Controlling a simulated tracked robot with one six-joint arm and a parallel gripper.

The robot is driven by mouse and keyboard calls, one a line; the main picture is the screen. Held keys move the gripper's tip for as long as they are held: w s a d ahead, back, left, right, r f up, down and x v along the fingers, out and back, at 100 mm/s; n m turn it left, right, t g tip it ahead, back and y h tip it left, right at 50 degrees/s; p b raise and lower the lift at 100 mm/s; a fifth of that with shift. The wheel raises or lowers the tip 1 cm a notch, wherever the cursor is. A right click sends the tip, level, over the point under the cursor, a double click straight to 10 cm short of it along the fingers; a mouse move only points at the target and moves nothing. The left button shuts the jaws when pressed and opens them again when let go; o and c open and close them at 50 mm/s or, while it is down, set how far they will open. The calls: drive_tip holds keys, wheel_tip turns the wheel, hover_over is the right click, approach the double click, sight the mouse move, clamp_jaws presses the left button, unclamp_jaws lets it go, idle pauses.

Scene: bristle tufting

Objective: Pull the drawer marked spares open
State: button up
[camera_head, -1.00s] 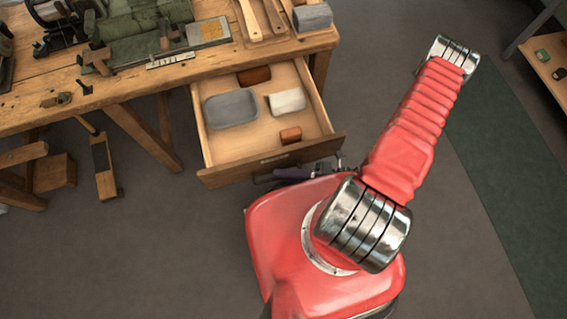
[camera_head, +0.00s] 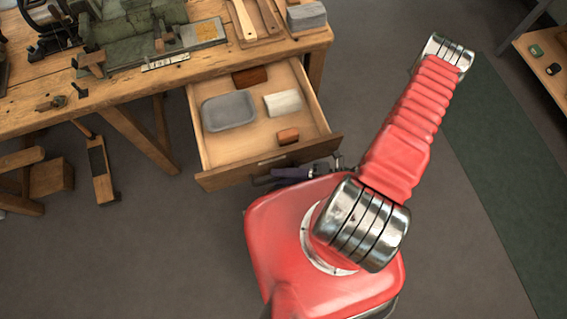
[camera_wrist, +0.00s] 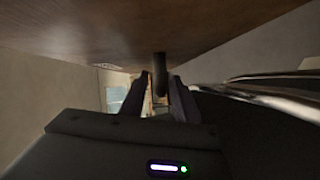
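The drawer (camera_head: 225,155) stands well out from the front of the workbench, its inside in view from above. A small label plate (camera_head: 272,160) is on its front; I cannot read the marking. My gripper (camera_head: 300,170) is low in front of the drawer front, partly hidden by my red arm. In the wrist view, the two dark fingers of my gripper (camera_wrist: 160,85) stand apart on either side of a dark upright piece, apparently the handle (camera_wrist: 160,66). Narrow gaps show beside it. The wooden drawer front (camera_wrist: 120,35) fills the top of that view.
In the drawer lie a grey tray (camera_head: 229,111), a white block (camera_head: 283,103) and two brown blocks. The workbench (camera_head: 130,90) carries tools. A side shelf (camera_head: 545,75) stands at right. The floor in front is clear.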

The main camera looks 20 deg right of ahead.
drive_tip(key=shift+d, duration=0.15)
drive_tip(key=v, duration=1.3)
drive_tip(key=shift+s+d, duration=0.2)
idle(0.8)
